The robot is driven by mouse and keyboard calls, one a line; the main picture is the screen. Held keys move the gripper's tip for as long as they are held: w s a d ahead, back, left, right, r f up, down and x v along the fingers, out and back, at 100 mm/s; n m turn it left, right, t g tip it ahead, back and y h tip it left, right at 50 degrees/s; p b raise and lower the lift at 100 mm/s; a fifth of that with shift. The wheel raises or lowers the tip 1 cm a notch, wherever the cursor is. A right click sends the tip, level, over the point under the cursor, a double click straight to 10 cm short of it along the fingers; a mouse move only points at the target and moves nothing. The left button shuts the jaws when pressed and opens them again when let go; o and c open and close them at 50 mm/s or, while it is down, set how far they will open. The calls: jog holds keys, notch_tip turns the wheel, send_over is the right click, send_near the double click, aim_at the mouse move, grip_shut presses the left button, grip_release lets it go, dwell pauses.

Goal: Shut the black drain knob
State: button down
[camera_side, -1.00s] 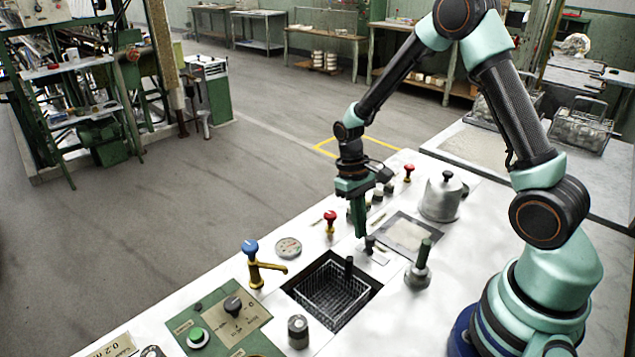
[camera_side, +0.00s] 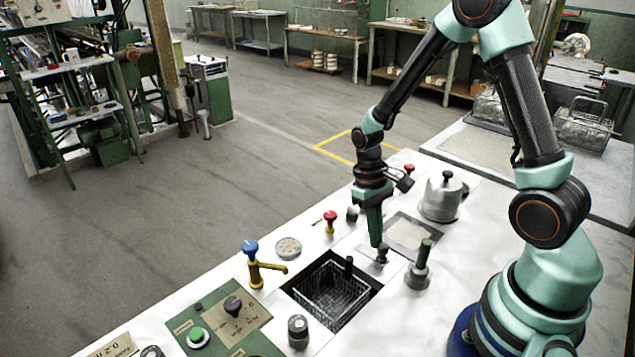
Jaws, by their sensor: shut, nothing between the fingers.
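The black drain knob (camera_side: 382,255) stands on a small pale plate just behind the right corner of the square basin (camera_side: 366,297). I take this small knob to be the drain knob. My gripper (camera_side: 376,243) is shut and empty, pointing down, with its green fingertips right at the knob's left, far side. They look to be touching it or very close; I cannot tell which. The fingers cover part of the plate behind the knob. A wire basket (camera_side: 332,300) with a black upright handle (camera_side: 348,266) sits in the basin.
A red-topped valve (camera_side: 330,221), a blue-topped yellow tap (camera_side: 254,262) and a dark-handled metal post (camera_side: 419,268) stand around the basin. A lidded metal pot (camera_side: 441,197) is behind at right. A green control panel (camera_side: 222,318) lies at front left.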

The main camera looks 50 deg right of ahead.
jog(key=shift+s, duration=0.1)
jog(key=shift+w+f, duration=0.1)
jog(key=shift+w, duration=0.2)
jog(key=w, duration=0.4)
jog(key=shift+d+r, duration=0.25)
jog(key=shift+d, duration=0.1)
jog(key=v, duration=0.9)
jog(key=s+a+r+n+t, duration=0.1)
jog(key=s+a+r+t, duration=0.2)
jog(key=r, duration=0.3)
jog(key=s+a+r+t, duration=0.3)
jog(key=s+r+t, duration=0.2)
jog(key=r, duration=0.2)
jog(key=shift+s+a+n, duration=0.25)
jog(key=shift+s+n, duration=0.05)
jog(key=shift+n, duration=0.1)
jog(key=shift+r, duration=0.15)
